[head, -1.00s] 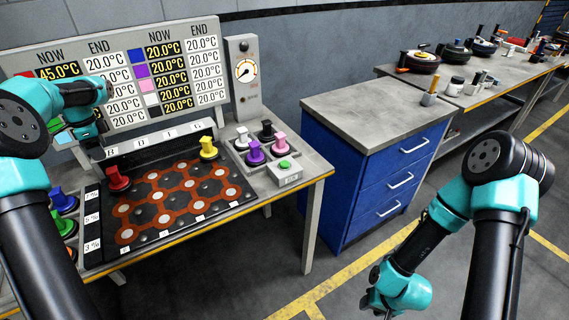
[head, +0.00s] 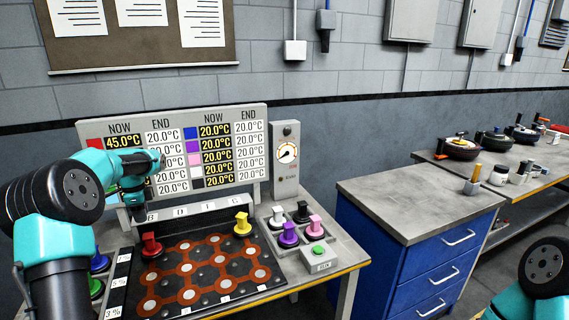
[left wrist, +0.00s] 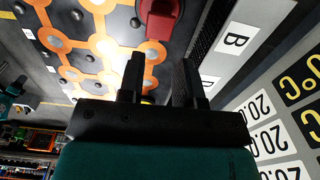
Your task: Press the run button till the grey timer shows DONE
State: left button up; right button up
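The run button is a green button (head: 318,250) on a small grey box at the front right of the bench in the head view. The grey timer (head: 287,153) is an upright box with a round dial, right of the temperature board; I cannot read DONE on it. My left gripper (head: 134,207) is at the far left of the bench, in front of the board and well away from the button. In the left wrist view my left gripper (left wrist: 162,65) has its fingers apart with nothing between them. A red piece (left wrist: 160,15) shows beyond the fingers. My right gripper is out of view.
A dark tray with an orange honeycomb pattern (head: 190,268) holds a red piece (head: 151,245) and a yellow piece (head: 242,224). White, black, purple and pink pieces stand behind the button box. A blue drawer cabinet (head: 385,255) stands to the right.

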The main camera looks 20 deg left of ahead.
pick_arm(q)
grip_shut()
dwell(1.2)
